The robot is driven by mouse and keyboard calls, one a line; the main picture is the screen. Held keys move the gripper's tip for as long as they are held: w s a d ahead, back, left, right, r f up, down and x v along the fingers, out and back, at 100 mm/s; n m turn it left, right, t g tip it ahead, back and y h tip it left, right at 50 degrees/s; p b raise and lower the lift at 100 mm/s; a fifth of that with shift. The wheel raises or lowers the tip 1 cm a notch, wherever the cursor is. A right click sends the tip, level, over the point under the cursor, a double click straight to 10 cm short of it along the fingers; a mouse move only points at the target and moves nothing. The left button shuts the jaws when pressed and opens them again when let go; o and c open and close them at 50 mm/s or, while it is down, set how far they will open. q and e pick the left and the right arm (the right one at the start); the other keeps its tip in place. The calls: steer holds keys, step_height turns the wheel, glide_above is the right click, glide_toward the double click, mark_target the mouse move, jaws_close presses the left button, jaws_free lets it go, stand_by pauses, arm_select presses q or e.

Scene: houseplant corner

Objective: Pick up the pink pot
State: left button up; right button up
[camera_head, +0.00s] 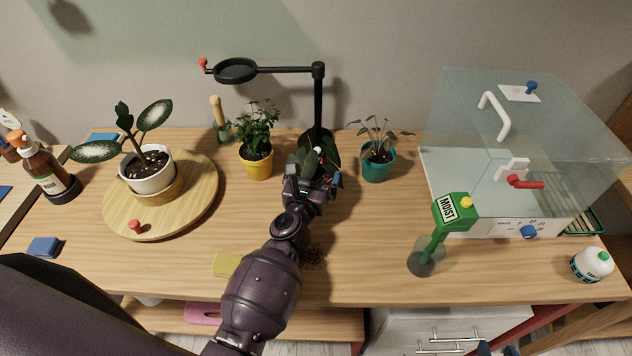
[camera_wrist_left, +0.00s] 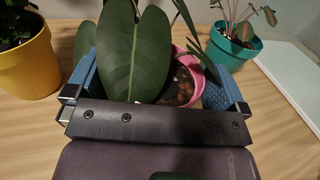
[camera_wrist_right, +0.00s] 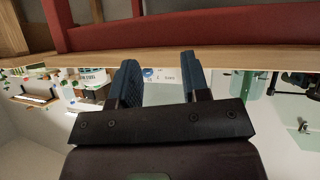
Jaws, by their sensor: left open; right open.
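The pink pot (camera_wrist_left: 197,74) holds a plant with large dark green leaves (camera_wrist_left: 138,55) and brown soil. In the left wrist view it lies between the fingers of my left gripper (camera_wrist_left: 150,68), nearer the right finger, and a leaf hides much of it. In the head view my left gripper (camera_head: 316,182) is open in front of this plant, and the pot is mostly hidden behind it. Whether the fingers touch the pot cannot be told. My right gripper (camera_wrist_right: 160,62) is open and empty in the right wrist view, apparently below the table edge.
A yellow pot (camera_head: 257,167) stands left, a teal pot (camera_head: 376,170) close right. A black stand (camera_head: 318,100) rises behind. A white pot (camera_head: 150,180) sits on a round board (camera_head: 195,205). A moisture meter (camera_head: 452,212) and clear case (camera_head: 455,150) stand right.

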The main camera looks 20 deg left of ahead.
arm_select(q)
steer(key=shift+w, duration=0.25)
steer(key=shift+c, duration=0.5)
steer(key=c, duration=0.7)
steer(key=shift+o, duration=0.2)
steer(key=shift+r, duration=0.1)
steer(key=shift+r+p, duration=0.5)
steer(key=shift+r, duration=0.05)
step_height(320, 180, up, 19)
steer(key=p, duration=0.3)
arm_select(e)
steer(key=shift+s+d+r+g, duration=0.1)
steer(key=shift+s+r+g, duration=0.2)
steer(key=shift+s+r, duration=0.6)
